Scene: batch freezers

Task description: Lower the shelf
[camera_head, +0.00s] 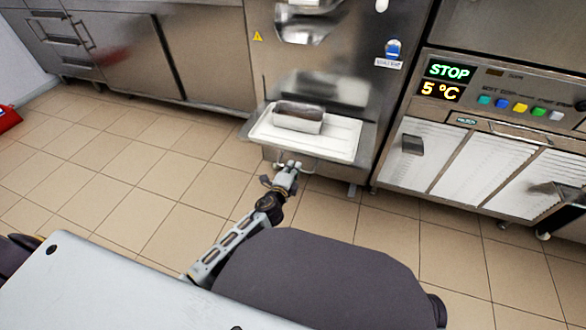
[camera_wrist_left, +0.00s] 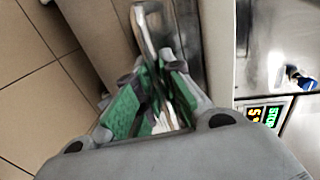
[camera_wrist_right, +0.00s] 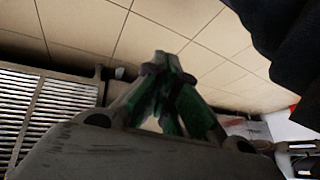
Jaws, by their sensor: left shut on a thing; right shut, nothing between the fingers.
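The steel shelf (camera_head: 368,136) juts from the front of the batch freezer. A white tray (camera_head: 340,137) lies on it with a rectangular metal pan (camera_head: 298,117) on top. A thin curved metal handle (camera_head: 308,169) shows below the shelf's front edge. My left gripper (camera_head: 290,168) is at this handle, just under the shelf. In the left wrist view its green-padded fingers (camera_wrist_left: 158,90) are shut on the metal handle (camera_wrist_left: 145,25). My right gripper (camera_wrist_right: 168,62) is shut and empty in the right wrist view. I do not make it out in the head view.
A second machine (camera_head: 470,150) with a STOP and 5 °C display and white slatted doors stands at the right. Steel cabinets (camera_head: 130,60) line the back left. A red object (camera_head: 8,118) lies at the far left. The tiled floor (camera_head: 130,170) is clear.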

